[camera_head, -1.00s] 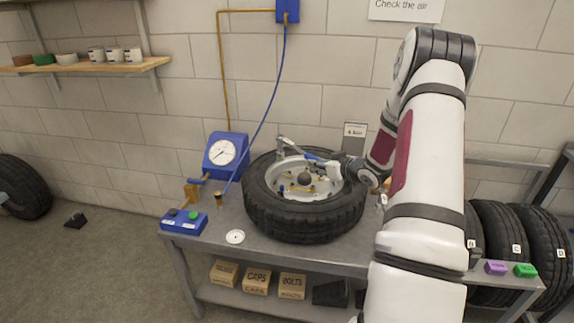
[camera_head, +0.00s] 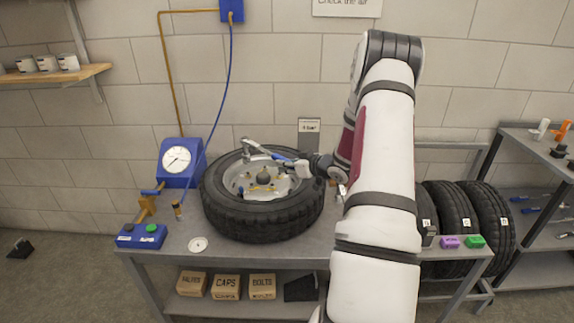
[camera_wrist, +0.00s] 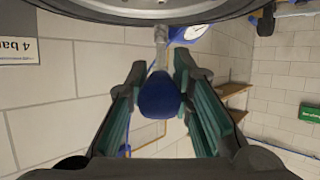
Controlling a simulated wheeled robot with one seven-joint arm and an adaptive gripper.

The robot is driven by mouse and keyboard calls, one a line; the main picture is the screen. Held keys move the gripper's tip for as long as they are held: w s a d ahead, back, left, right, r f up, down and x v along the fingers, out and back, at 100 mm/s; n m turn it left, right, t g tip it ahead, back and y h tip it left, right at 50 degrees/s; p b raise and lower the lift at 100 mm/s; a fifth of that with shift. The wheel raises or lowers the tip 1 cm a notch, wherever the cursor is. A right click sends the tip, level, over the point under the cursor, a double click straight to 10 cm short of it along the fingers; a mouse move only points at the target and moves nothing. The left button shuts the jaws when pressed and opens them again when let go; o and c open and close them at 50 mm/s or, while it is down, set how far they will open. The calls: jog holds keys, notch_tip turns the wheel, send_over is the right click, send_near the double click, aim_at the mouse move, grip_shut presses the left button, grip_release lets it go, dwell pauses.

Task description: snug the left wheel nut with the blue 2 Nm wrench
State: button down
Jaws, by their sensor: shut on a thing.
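My gripper (camera_head: 303,168) is shut on the blue handle of a wrench (camera_head: 280,157). The wrench's silver head reaches left over the back of the wheel's rim (camera_head: 284,192). In the wrist view the blue handle (camera_wrist: 160,97) sits between my dark green fingers, its metal shaft running up toward the tyre (camera_wrist: 120,14). The wheel lies flat on the bench, with a dark hub at its centre and small brass-coloured pieces around it. The nuts are too small to tell apart, and I cannot tell whether the wrench touches one.
A blue pressure gauge (camera_head: 176,161) and a blue button box (camera_head: 142,236) stand left of the wheel. A white disc (camera_head: 197,244) lies on the bench (camera_head: 225,254) in front. Purple (camera_head: 450,242) and green (camera_head: 475,241) blocks sit at right. A rack (camera_head: 540,150) holds more tools.

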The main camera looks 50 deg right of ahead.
jog(key=shift+f+b, duration=0.6)
jog(key=shift+f, duration=1.65)
jog(key=shift+f+b, duration=0.35)
jog(key=shift+f, duration=0.85)
jog(key=c, duration=2.2)
grip_release()
grip_shut()
jog(key=shift+w+a+m+h, duration=0.1)
jog(key=shift+a+m+h, duration=0.4)
jog(key=shift+a, duration=0.4)
jog(key=shift+w+a+m+h, duration=0.1)
jog(key=shift+a+m+h, duration=0.35)
jog(key=shift+a, duration=0.4)
